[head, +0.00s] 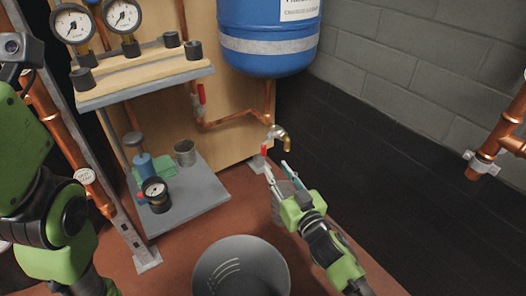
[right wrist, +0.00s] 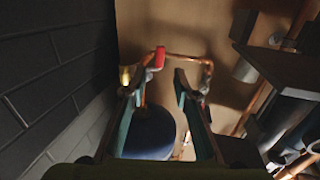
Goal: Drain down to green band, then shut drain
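A brass drain tap (head: 284,139) with a red handle (head: 265,151) sits at the end of a copper pipe under the blue tank (head: 268,35). My right gripper (head: 277,168) is open just below the tap, its fingertips apart and close to the red handle. In the right wrist view the red handle (right wrist: 160,57) lies beyond the two spread fingers, with the brass tap (right wrist: 125,76) to its left; nothing is between the fingers. Two round gauges (head: 72,23) (head: 123,15) stand at the top left; their bands are too small to read. My left gripper is out of view.
A grey bucket (head: 205,279) stands on the floor below. A red-lever valve (head: 201,94) is on the pipe left of the tap. A low grey shelf (head: 192,204) holds a loose gauge (head: 155,191) and a metal cup (head: 185,153). A block wall (head: 400,75) bounds the right.

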